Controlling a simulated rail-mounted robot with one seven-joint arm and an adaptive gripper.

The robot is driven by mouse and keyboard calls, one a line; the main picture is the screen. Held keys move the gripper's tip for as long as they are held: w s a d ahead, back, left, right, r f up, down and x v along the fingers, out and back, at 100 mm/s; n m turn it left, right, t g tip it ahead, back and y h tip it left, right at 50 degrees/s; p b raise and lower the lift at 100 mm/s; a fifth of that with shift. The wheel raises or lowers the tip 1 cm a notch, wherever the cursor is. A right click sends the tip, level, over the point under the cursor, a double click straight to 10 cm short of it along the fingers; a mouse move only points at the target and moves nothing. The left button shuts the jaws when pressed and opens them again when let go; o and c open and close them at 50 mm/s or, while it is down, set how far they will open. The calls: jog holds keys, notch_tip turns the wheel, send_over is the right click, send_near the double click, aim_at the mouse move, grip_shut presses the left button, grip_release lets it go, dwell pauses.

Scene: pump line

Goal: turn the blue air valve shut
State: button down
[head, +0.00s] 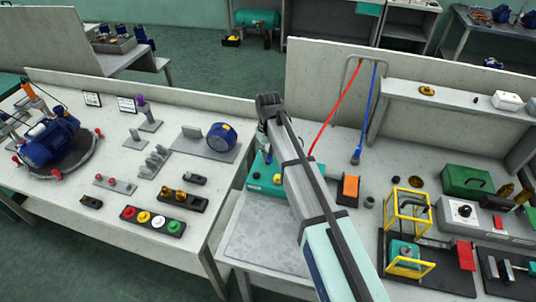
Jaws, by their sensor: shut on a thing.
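My arm reaches up from the bottom of the head view across the right-hand bench. Its far end is at the back edge of the teal unit. My gripper (263,142) shows only as a small dark part below the arm's end, close above the unit; its fingertips are not clear. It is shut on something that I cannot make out. The teal unit (256,174) sits on the bench, partly covered by the arm, with a yellow knob (277,179) on it. I cannot pick out the blue air valve; it may be hidden behind my arm or gripper.
A red hose (337,107) and a blue hose (366,108) hang from a rack just right of my arm. An orange block (348,187) and a yellow frame (407,212) stand further right. The left bench (76,187) holds a blue pump (50,143) and several parts.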

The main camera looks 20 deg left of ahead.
jog(key=m, duration=0.4)
jog(key=shift+f+m+b, duration=0.1)
jog(key=shift+m+b, duration=0.2)
jog(key=shift+m, duration=2)
jog(key=c, duration=1.2)
grip_release()
jog(key=shift+o, duration=0.2)
jog(key=shift+r, duration=0.2)
notch_tip(320, 180, up, 12)
jog(key=shift+f, duration=0.15)
